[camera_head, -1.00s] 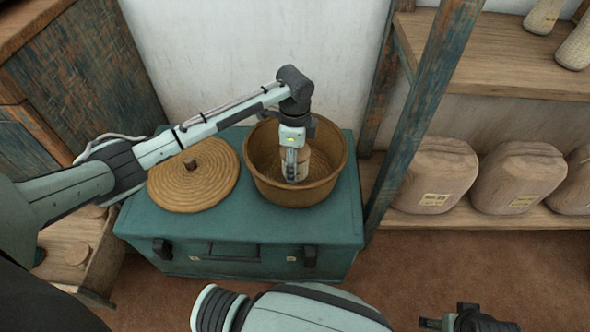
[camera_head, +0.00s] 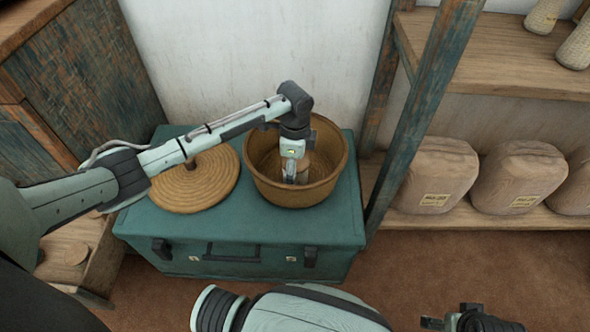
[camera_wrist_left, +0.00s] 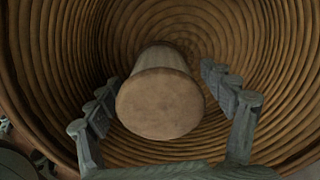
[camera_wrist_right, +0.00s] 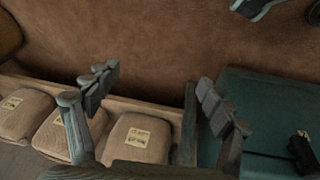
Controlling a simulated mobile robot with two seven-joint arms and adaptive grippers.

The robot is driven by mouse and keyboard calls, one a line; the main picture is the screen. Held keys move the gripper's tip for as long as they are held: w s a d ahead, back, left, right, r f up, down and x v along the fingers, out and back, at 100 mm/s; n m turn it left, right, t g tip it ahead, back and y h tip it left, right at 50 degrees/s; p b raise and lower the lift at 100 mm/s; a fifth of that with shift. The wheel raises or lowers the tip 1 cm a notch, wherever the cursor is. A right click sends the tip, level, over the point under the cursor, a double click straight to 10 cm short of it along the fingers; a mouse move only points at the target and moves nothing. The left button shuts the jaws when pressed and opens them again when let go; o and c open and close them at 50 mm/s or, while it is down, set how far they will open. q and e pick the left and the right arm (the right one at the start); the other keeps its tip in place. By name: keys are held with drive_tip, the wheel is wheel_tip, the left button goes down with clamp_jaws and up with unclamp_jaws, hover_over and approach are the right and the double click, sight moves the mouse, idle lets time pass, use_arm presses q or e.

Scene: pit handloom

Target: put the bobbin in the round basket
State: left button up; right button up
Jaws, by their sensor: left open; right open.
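The round basket (camera_head: 262,183) is a brown coiled bowl on the green chest, open at the top. The bobbin (camera_wrist_left: 160,102), a pale wooden piece with a round flat end, is inside the basket in the left wrist view. In the head view its edge shows beside my left gripper (camera_head: 296,178). My left gripper reaches down into the basket, and its open fingers (camera_wrist_left: 168,118) stand on either side of the bobbin, with gaps showing. My right gripper (camera_wrist_right: 152,92) is open and empty, over the floor; it is at the bottom right of the head view.
The coiled round lid (camera_head: 196,186) with a knob lies on the green chest (camera_head: 240,235), left of the basket. A shelf post (camera_head: 424,110) stands just right of the chest. Wrapped bundles (camera_head: 432,176) sit on the lower shelf. An open drawer (camera_head: 85,262) is at left.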

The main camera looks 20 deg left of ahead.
use_arm(q)
wheel_tip(320, 180, up, 11)
drive_tip(key=shift+r+p, duration=0.1)
drive_tip(key=shift+p, duration=0.5)
drive_tip(key=shift+r, duration=0.6)
use_arm(e)
drive_tip(key=shift+a+f, duration=0.2)
drive_tip(key=shift+f, duration=1.2)
use_arm(q)
drive_tip(key=shift+f, duration=0.1)
use_arm(e)
drive_tip(key=shift+s, duration=0.1)
